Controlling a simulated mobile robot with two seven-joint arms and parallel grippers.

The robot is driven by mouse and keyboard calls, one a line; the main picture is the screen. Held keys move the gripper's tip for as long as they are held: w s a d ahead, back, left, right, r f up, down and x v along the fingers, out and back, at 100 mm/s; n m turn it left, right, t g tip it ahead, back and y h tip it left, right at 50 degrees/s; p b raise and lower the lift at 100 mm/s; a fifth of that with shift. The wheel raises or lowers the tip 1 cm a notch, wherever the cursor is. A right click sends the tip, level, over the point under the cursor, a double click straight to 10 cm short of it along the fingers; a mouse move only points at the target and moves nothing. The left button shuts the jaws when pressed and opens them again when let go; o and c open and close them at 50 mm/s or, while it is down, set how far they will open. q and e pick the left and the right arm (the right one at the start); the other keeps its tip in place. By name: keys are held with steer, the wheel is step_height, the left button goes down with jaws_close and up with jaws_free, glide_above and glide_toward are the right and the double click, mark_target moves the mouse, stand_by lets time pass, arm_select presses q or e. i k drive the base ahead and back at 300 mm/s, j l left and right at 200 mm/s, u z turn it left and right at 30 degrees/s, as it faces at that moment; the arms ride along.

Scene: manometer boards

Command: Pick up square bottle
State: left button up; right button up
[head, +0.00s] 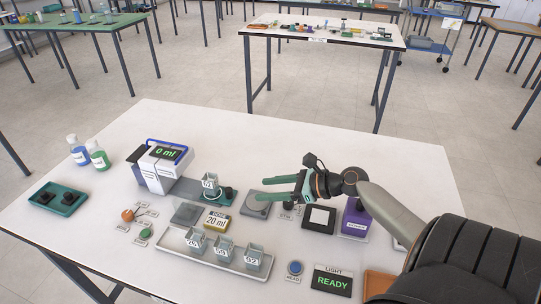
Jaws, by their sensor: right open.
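My right gripper (264,189) reaches in from the right with its teal fingers pointing left. It is open, with nothing seen between the fingers, and shows above a grey round-topped plate (256,205). Two clear bottles stand at the far left, one with blue liquid (78,152) and one with green (97,155). I cannot tell for sure which is the square bottle. My left gripper is not in view.
A tray (180,249) holds several numbered square glass jars; another jar (210,184) stands by the white "0 ml" device (160,165). A dark pad (319,219), a READY display (333,282) and a teal tray (57,199) also occupy the white table. Its back strip is clear.

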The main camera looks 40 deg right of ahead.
mark_target(211, 181)
steer(key=k+j, duration=0.2)
steer(key=k, duration=0.3)
steer(key=k+j, duration=0.2)
steer(key=k, duration=0.25)
steer(key=k+j, duration=0.2)
steer(key=k, duration=0.3)
